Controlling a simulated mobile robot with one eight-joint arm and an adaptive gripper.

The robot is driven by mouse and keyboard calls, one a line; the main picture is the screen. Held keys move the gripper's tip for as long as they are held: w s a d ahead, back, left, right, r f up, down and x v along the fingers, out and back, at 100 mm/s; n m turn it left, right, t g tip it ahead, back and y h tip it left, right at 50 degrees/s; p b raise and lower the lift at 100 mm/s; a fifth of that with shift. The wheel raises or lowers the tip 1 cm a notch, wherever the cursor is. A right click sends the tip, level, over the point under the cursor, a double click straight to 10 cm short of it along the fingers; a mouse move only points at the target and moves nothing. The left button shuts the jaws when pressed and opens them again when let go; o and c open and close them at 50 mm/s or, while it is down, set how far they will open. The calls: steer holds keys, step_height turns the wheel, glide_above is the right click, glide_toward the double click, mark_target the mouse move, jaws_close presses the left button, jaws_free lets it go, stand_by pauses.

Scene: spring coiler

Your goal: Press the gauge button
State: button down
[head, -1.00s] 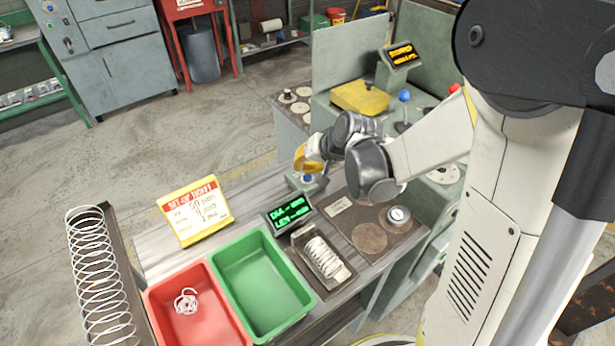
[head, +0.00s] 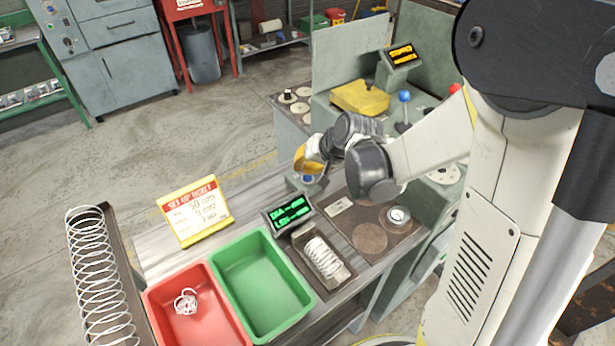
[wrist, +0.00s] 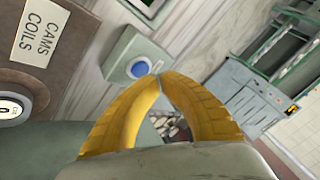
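The gauge button is a round blue cap on a small grey-green box on the bench, in the head view (head: 307,179) and in the wrist view (wrist: 140,68). My gripper (head: 306,171) has yellow fingers pointing down over the box. In the wrist view the fingertips (wrist: 157,76) meet, with nothing between them, at the lower right edge of the cap. I cannot tell whether they touch it. Beside the box, a gauge display (head: 289,213) shows green DIA and LEN lines. A spring (head: 322,257) lies in a dark cradle in front of the display.
A green bin (head: 262,285) and a red bin (head: 195,310) with a tangled coil stand at the front. A yellow-framed ticket (head: 195,211) stands at the left. A round dial (head: 398,215) sits on a brown plate at the right. A blue-knobbed lever (head: 404,97) is behind my arm.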

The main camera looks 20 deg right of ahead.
mark_target(304, 176)
steer(key=shift+f+b, duration=0.3)
steer(key=shift+f, duration=0.1)
steer(key=shift+f+b, duration=0.35)
steer(key=shift+f, duration=0.05)
stand_by(0.4)
steer(key=shift+r, duration=0.15)
steer(key=shift+r+p, duration=0.6)
steer(key=shift+r, duration=0.1)
step_height(304, 176, up, 5)
steer(key=p, duration=0.4)
steer(key=shift+s, duration=0.1)
stand_by(0.9)
